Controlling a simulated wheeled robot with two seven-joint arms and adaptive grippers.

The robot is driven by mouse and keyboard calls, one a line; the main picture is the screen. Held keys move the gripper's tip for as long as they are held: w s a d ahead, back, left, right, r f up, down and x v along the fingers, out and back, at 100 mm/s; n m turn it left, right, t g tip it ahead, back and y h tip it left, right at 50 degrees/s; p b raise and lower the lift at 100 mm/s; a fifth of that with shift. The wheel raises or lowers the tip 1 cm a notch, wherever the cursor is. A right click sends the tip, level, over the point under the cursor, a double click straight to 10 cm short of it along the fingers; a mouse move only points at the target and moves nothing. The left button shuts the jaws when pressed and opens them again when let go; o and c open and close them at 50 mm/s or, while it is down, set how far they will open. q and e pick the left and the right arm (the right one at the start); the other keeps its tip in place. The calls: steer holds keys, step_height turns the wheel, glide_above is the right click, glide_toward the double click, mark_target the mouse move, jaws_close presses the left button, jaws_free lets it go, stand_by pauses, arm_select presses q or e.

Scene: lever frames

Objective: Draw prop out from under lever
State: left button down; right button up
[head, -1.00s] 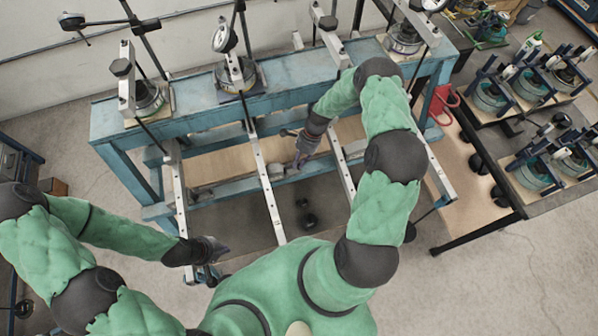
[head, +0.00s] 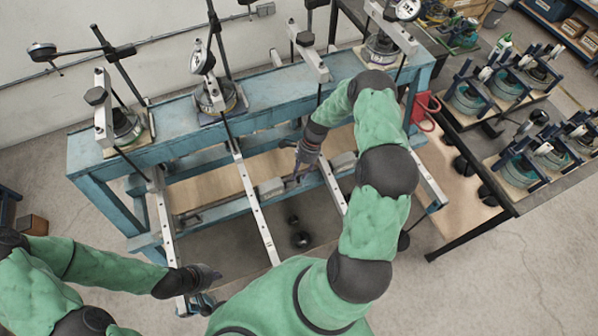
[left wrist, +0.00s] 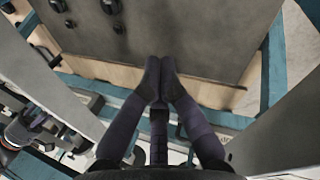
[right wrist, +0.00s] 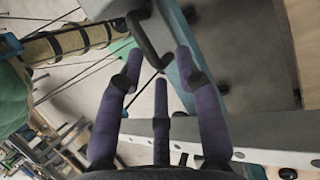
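Several pale metal levers run out from the blue frame (head: 150,161); one lever (head: 253,202) is left of my right gripper (head: 299,172) and another (head: 333,187) just right of it. I cannot single out the prop for certain. In the right wrist view, a dark bent bar (right wrist: 148,42) lies between the spread fingertips of my right gripper (right wrist: 159,62); contact is unclear. A lever (right wrist: 262,133) passes behind the fingers. My left gripper (head: 207,290) is low, near the leftmost lever's end; its fingertips are together and empty in the left wrist view (left wrist: 160,66).
Grey blocks (head: 271,188) sit between levers on the frame's lower rail. Floor in front is partly open.

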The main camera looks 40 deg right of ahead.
steer(key=shift+a+r, duration=0.1)
steer(key=shift+r, duration=0.3)
step_height(320, 180, up, 9)
stand_by(0.7)
